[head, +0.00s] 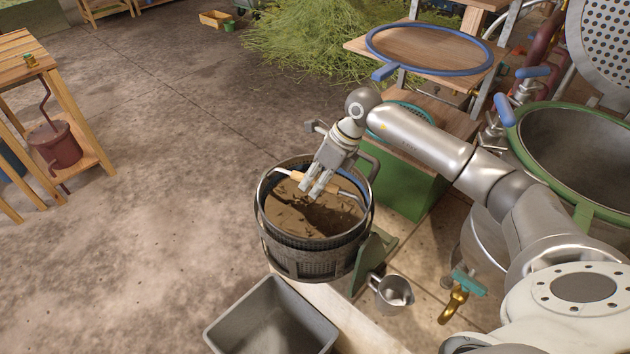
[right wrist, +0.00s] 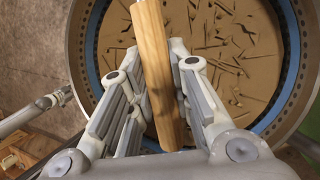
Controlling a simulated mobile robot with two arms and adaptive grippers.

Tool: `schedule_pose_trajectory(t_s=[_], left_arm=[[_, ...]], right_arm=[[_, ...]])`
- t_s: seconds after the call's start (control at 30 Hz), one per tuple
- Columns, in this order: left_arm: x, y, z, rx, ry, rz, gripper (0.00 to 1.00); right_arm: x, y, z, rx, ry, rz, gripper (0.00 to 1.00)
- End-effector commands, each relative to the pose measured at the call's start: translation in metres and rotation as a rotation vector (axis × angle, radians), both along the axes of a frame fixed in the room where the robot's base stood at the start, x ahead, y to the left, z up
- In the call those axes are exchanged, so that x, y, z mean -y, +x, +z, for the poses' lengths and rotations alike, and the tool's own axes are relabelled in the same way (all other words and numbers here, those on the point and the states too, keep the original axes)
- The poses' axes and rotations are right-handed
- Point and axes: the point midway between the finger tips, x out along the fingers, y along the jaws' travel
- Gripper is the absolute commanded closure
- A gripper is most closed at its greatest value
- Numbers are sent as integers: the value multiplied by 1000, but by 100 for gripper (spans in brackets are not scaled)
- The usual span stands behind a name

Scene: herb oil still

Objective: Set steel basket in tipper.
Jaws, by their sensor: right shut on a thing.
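The steel basket (head: 312,242) is a round dark perforated vessel holding brown, twiggy material. Its wire bail with a wooden grip (head: 343,183) stands over the top. My right gripper (head: 317,188) is above the basket, shut on the wooden grip. In the right wrist view the grip (right wrist: 160,75) lies between the fingers of the right gripper (right wrist: 154,58). My left gripper is out of view.
A grey bin (head: 270,318) stands in front of the basket. A metal jug (head: 390,293) and a brass tap (head: 455,300) are at its right.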

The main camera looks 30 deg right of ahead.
Motion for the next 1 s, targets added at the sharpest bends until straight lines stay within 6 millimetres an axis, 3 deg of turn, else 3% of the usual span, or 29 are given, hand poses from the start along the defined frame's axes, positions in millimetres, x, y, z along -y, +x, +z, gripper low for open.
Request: schedule_pose_trajectory(t_s=[0.2, 0.23, 0.4, 0.7, 1.0], left_arm=[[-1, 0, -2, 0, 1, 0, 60], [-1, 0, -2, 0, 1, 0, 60], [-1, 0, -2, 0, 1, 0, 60], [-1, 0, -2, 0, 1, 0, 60], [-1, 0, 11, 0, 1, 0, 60]], right_arm=[[-1, 2, 0, 9, 5, -1, 100], [-1, 2, 1, 9, 5, -1, 77], [0, 1, -1, 5, 2, 0, 55], [0, -2, -7, -8, -4, 0, 55], [0, 0, 15, -1, -1, 1, 55]])
